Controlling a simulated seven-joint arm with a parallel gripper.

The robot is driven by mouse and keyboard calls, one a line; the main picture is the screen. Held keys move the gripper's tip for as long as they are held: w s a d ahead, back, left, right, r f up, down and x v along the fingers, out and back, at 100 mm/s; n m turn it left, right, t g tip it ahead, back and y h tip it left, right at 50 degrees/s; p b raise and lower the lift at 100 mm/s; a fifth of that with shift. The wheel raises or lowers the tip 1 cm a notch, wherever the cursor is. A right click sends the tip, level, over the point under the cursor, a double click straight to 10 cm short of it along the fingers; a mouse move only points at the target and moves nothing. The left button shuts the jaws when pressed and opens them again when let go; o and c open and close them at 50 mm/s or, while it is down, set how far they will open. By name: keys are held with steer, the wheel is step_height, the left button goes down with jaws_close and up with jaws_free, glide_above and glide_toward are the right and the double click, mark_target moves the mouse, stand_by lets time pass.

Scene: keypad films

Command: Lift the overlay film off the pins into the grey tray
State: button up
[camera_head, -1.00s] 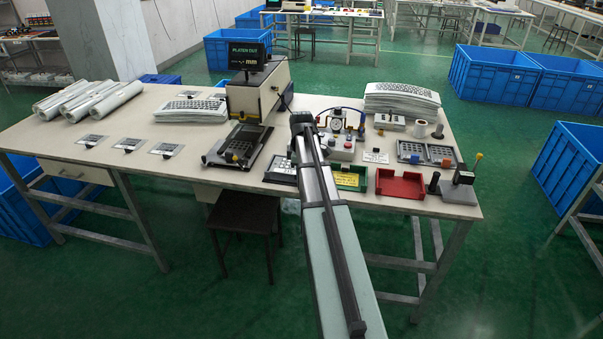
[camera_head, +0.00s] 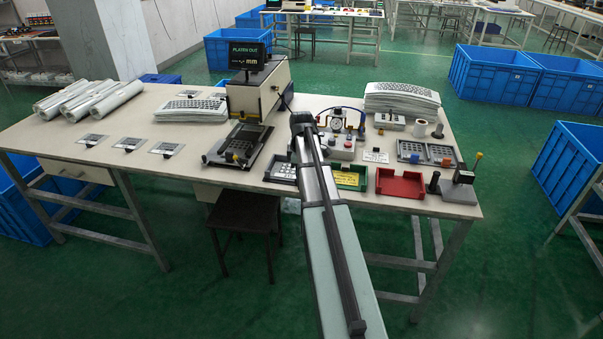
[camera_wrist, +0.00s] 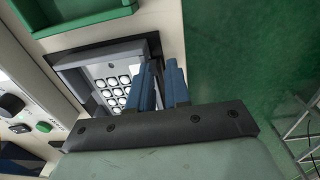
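The grey tray (camera_head: 270,175) lies near the table's front edge, partly hidden behind my arm in the head view. In the wrist view the tray (camera_wrist: 138,44) has a film sheet (camera_wrist: 111,83) with white round key marks inside it. My gripper (camera_wrist: 163,72) is at the tray's side in the wrist view. The fingers cover part of the sheet. The dark pin plate (camera_head: 236,146) sits in front of the press; its pins are too small to make out.
The press (camera_head: 258,93) with its screen (camera_head: 249,56) stands behind the plate. A green tray (camera_head: 361,186) with a yellow card and a red tray (camera_head: 400,192) lie right of the arm. A gauge unit (camera_head: 338,120) stands behind.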

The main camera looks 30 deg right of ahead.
steer(key=shift+s+f, duration=0.1)
steer(key=shift+f, duration=1.2)
steer(key=shift+r, duration=0.55)
step_height(320, 180, up, 10)
steer(key=shift+f, duration=0.25)
steer(key=shift+a+f, duration=0.1)
